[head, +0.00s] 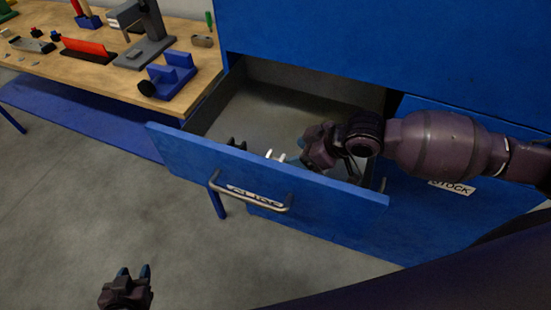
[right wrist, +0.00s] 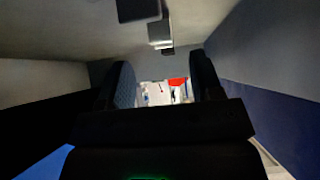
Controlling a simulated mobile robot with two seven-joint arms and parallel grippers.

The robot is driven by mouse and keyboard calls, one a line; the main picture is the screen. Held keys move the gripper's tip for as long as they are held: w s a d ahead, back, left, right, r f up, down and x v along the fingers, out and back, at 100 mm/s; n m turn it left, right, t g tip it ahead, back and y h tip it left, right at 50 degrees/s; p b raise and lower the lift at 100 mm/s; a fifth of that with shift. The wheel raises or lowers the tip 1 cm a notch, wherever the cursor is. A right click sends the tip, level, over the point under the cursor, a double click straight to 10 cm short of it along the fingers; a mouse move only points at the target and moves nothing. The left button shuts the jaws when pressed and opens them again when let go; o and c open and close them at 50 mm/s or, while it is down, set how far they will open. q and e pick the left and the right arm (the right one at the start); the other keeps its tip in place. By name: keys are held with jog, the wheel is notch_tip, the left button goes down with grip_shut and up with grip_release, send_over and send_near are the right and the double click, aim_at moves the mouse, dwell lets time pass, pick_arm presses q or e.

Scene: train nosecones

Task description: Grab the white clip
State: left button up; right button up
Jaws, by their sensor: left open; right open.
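A small white clip (head: 276,156) lies in the open blue drawer (head: 300,204), near its front wall and partly hidden by that wall. A black clip (head: 237,144) lies to its left. My right gripper (head: 312,153) is inside the drawer, just right of the white clip and apart from it. In the right wrist view its two fingers (right wrist: 165,85) are open with nothing held between them. A pale grey piece (right wrist: 160,32) shows above them there; I cannot tell if it is the white clip. My left gripper (head: 132,274) is open and empty, low over the floor.
The drawer has a metal handle (head: 250,201) and a label that seems to read CLIPS. A blue cabinet (head: 400,40) rises behind it. A wooden workbench (head: 100,75) with tools and a blue fixture (head: 172,76) stands at upper left. The drawer's middle floor is clear.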

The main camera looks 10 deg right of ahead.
aim_at(284, 158)
jog(key=x, duration=0.5)
jog(key=shift+w+a+f, duration=0.2)
jog(key=shift+a+f, duration=0.05)
jog(key=c, duration=1)
